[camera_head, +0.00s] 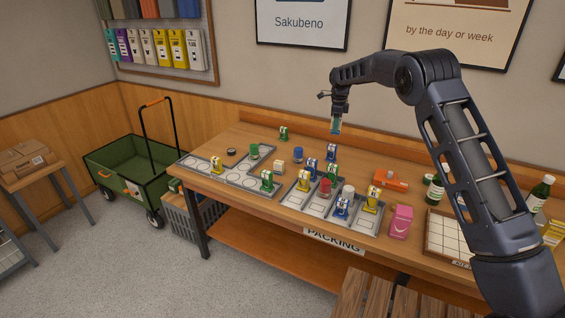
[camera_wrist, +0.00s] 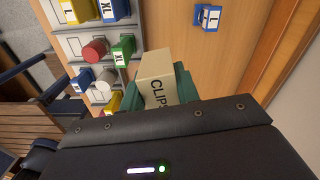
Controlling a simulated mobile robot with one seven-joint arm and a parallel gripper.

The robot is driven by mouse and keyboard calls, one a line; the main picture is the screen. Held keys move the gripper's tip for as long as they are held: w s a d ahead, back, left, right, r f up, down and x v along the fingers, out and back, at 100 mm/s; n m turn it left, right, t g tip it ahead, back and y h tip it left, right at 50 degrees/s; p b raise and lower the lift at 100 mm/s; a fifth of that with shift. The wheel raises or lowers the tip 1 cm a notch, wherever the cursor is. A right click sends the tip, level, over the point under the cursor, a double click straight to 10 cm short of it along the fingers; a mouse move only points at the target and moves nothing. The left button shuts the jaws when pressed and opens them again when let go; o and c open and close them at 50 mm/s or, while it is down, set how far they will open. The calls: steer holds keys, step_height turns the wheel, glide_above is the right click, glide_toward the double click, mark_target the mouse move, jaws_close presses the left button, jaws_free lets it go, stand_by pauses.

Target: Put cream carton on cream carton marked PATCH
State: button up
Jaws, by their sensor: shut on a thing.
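My gripper (camera_wrist: 166,80) is shut on a cream carton (camera_wrist: 157,66) marked CLIPS, seen between its green fingers in the wrist view. In the head view my gripper (camera_head: 335,126) hangs above the back of the packing table, clear of the things on it; the held carton is hard to make out there. A small cream block (camera_head: 279,167) stands on the table among the coloured pieces, to the left of and below my gripper in the picture. It looks like a carton, but no lettering is readable. I cannot make out the word PATCH in either view.
The packing table (camera_head: 262,205) holds grey trays (camera_head: 226,175) with coloured, size-marked pieces and cylinders. An orange tool (camera_head: 390,180), a pink carton (camera_head: 401,221) and a gridded tray (camera_head: 446,238) lie to the right. A green cart (camera_head: 128,167) stands left of the table.

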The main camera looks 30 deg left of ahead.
steer(key=s+a+r+n, duration=0.1)
steer(key=s+a, duration=0.2)
steer(key=a, duration=0.4)
steer(key=s+a+r, duration=0.2)
steer(key=a, duration=0.5)
steer(key=r+n, duration=0.1)
glide_above(279, 162)
step_height(279, 162, down, 19)
steer(key=shift+f, duration=0.2)
steer(key=shift+f, duration=0.1)
steer(key=o, duration=1)
step_height(279, 162, up, 12)
steer(key=shift+r, duration=0.1)
